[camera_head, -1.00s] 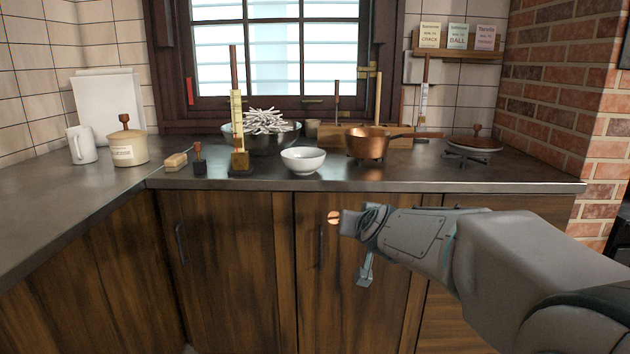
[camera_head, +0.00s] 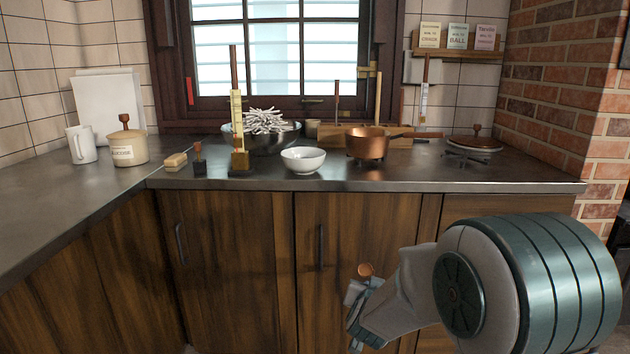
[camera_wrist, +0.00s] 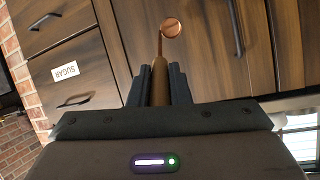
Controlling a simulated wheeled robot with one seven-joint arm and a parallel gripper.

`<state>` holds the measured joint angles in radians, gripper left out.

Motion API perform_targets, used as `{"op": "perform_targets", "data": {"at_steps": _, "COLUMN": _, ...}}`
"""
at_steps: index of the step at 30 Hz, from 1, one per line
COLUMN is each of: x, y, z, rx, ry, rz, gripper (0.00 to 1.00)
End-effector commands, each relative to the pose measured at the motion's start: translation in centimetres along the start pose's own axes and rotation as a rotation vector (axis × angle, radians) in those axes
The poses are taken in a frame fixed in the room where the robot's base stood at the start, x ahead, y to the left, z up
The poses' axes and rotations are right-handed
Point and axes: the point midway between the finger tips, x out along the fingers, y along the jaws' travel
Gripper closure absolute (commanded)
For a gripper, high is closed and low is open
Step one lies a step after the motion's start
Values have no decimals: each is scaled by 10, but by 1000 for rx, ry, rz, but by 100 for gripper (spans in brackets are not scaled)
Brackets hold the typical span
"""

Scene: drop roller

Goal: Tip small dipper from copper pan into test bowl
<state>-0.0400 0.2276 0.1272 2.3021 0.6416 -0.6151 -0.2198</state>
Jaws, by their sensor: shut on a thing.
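My gripper (camera_wrist: 160,82) is shut on the handle of the small copper dipper (camera_wrist: 172,28). In the wrist view the dipper's round cup points away from the jaws. In the head view the dipper's cup (camera_head: 365,270) shows just above my gripper (camera_head: 356,292), in front of the cabinet doors and below the counter. Whether the cup holds anything cannot be told. The copper pan (camera_head: 368,143) stands on a burner on the counter, its handle to the right. A white bowl (camera_head: 303,160) sits on the counter left of the pan; it may be the test bowl.
A dark bowl of white sticks (camera_head: 262,138) stands behind the white bowl. A tall upright gauge (camera_head: 238,130) stands to its left. A lidded pan (camera_head: 474,144) is at the right. The counter edge (camera_head: 400,186) lies above my gripper. The left counter front is clear.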

Motion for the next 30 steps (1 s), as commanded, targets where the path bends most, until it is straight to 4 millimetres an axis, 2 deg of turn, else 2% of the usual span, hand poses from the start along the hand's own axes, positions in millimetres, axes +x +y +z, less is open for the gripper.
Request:
{"op": "perform_targets", "data": {"at_steps": 1, "x": 2, "y": 8, "z": 16, "rx": 6, "ry": -3, "rz": 22, "gripper": 100}}
{"op": "perform_targets", "data": {"at_steps": 3, "x": 3, "y": 18, "z": 33, "rx": 17, "ry": 2, "rz": 45, "gripper": 100}}
{"op": "perform_targets", "data": {"at_steps": 8, "x": -2, "y": 37, "z": 63, "rx": 36, "ry": 14, "rz": 85, "gripper": 100}}
{"op": "perform_targets", "data": {"at_steps": 9, "x": -6, "y": 32, "z": 48, "rx": 38, "ry": 20, "rz": 80, "gripper": 100}}
{"op": "perform_targets", "data": {"at_steps": 17, "x": -22, "y": 25, "z": 12, "rx": 38, "ry": 18, "rz": 79, "gripper": 100}}
{"op": "perform_targets", "data": {"at_steps": 30, "x": -59, "y": 9, "z": -69, "rx": 37, "ry": 18, "rz": 79, "gripper": 100}}
